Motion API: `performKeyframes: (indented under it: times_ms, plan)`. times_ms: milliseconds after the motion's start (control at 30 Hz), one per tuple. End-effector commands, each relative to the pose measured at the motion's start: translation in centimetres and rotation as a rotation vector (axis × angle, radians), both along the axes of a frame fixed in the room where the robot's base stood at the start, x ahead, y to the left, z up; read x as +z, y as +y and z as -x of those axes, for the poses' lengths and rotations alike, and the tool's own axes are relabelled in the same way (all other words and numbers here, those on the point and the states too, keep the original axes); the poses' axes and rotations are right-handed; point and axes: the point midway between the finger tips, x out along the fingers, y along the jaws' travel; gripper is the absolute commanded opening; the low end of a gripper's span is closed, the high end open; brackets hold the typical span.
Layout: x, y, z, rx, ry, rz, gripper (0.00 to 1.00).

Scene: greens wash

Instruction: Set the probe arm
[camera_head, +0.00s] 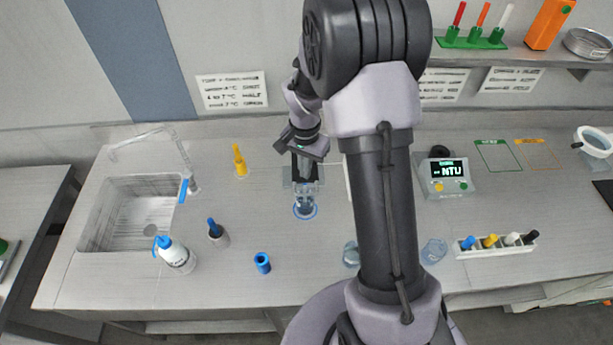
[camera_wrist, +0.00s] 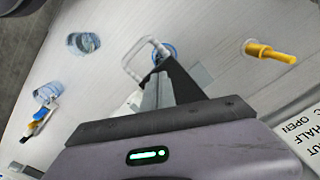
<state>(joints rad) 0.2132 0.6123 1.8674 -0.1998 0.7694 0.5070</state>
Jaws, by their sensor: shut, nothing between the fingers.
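My gripper (camera_head: 304,180) is shut with nothing between its fingers, low over the middle of the counter. In the wrist view its dark fingers (camera_wrist: 165,75) point toward a pale, thin bent bar (camera_wrist: 142,58), which may be the probe arm; I cannot tell whether they touch it. A clear vessel with a blue ring (camera_head: 305,208) stands just below the fingertips in the head view. The blue ring (camera_wrist: 163,50) also shows in the wrist view, partly behind the fingers. A meter reading "NTU" (camera_head: 446,178) stands to the right of my arm.
A sink (camera_head: 130,215) is at the left, with a wash bottle (camera_head: 177,256), a dark blue-topped bottle (camera_head: 217,233) and a blue cylinder (camera_head: 262,263) near the front. A yellow item (camera_head: 240,162) stands behind. A white rack (camera_head: 497,247) with coloured caps is at the right. My arm hides part of the counter.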

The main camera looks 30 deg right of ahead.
Motion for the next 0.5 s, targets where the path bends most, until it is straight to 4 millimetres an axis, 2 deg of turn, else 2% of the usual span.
performKeyframes:
  times_ms: [500]
  plan:
    - [-1.4, 0.0, 0.0, 0.0, 0.001, -0.001, 0.0]
